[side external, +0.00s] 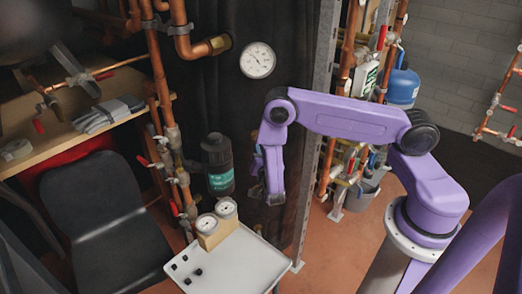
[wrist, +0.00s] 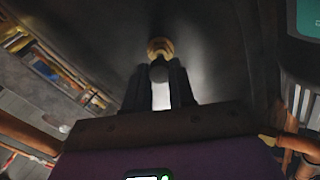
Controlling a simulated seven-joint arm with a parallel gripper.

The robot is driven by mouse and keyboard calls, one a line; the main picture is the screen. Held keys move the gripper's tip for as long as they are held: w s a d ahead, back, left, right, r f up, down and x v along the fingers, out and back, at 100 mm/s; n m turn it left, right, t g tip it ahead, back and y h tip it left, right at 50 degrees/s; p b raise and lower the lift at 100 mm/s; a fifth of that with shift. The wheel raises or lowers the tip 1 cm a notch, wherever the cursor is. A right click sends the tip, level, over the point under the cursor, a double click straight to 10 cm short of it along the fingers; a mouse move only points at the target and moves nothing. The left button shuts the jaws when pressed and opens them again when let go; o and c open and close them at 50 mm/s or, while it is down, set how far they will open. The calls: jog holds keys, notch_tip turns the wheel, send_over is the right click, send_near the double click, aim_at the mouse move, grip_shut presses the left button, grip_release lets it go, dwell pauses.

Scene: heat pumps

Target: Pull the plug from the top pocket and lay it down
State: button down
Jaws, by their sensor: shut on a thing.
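In the wrist view, my gripper (wrist: 160,84) is shut on a dark, rounded plug (wrist: 159,71). The plug is in line with a brass pocket (wrist: 160,46) on a dark surface just beyond the fingertips. I cannot tell whether the plug is still seated in the pocket or just clear of it. In the side view, my gripper (side external: 257,172) is in front of the dark backdrop, to the right of a black bottle with a green label (side external: 218,165). The plug and pocket cannot be made out there.
A pale tray (side external: 246,264) with several small black pieces stands below my gripper; its right part is bare. Copper pipes with red handles (side external: 172,165) rise to the left. A metal post (side external: 312,150) stands close on the right.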

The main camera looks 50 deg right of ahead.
jog(key=shift+s+a, duration=0.15)
jog(key=shift+s+a, duration=0.4)
jog(key=shift+s, duration=0.15)
